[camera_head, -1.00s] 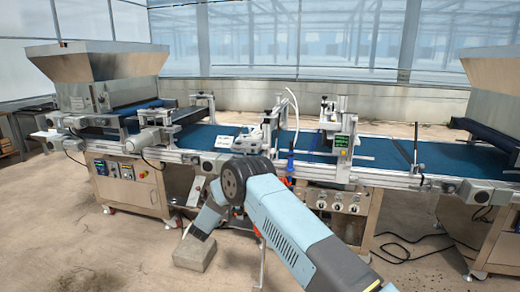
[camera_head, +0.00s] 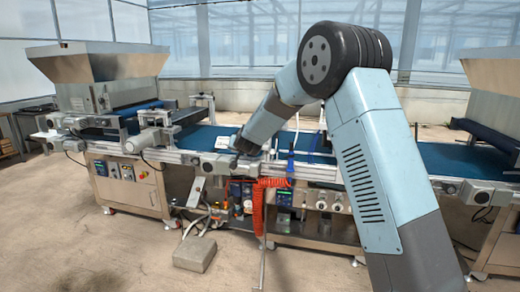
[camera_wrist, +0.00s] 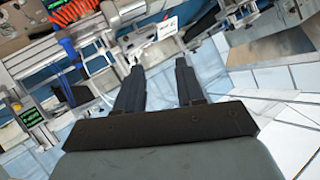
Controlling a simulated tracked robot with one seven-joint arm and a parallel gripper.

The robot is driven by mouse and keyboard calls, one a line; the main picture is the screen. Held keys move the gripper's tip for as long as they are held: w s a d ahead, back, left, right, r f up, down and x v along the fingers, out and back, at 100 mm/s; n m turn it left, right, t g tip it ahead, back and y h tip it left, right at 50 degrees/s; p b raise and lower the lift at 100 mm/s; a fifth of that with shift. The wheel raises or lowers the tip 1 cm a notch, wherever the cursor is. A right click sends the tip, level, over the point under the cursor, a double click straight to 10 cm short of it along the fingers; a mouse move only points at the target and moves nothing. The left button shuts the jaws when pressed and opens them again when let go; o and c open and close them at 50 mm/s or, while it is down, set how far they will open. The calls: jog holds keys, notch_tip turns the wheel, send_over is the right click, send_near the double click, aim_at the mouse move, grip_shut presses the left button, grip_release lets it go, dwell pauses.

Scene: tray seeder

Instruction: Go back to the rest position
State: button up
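My gripper (camera_wrist: 159,85) shows in the wrist view with its two dark fingers apart and nothing visible between them. In the head view my arm is raised and bent, and its far end reaches down towards the front of the seeder line. The gripper's fingers cannot be made out there. The tray seeder's blue belt (camera_head: 440,157) runs across the scene behind my arm, which hides part of its middle. In the wrist view, metal parts of the machine and a white label (camera_wrist: 167,28) lie beyond the fingers.
Metal hoppers stand at the left (camera_head: 100,66) and right (camera_head: 495,75). A red coiled hose (camera_head: 258,208) hangs at the line's front. A grey block (camera_head: 195,254) lies on the floor. The concrete floor (camera_head: 90,255) at front left is clear.

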jog(key=s+d+r+n+g, duration=0.1)
jog(key=s+d+r+g, duration=0.1)
jog(key=s+d+r, duration=0.65)
jog(key=s+d+r+n+g, duration=0.1)
jog(key=s+d+r, duration=0.65)
jog(key=s, duration=0.65)
jog(key=s+d+f+g+h, duration=0.1)
jog(key=s+d, duration=0.4)
jog(key=s, duration=0.5)
jog(key=s+d+f+g+h, duration=0.1)
jog(key=s+d+f, duration=0.2)
jog(key=s+d, duration=0.3)
jog(key=s+d+f+m+g+h, duration=0.1)
jog(key=s+d, duration=0.4)
jog(key=s, duration=1.1)
jog(key=shift+d+f+g+h, duration=0.15)
jog(key=shift+f+g+h, duration=0.2)
jog(key=shift+f, duration=0.25)
jog(key=shift+w+d, duration=0.1)
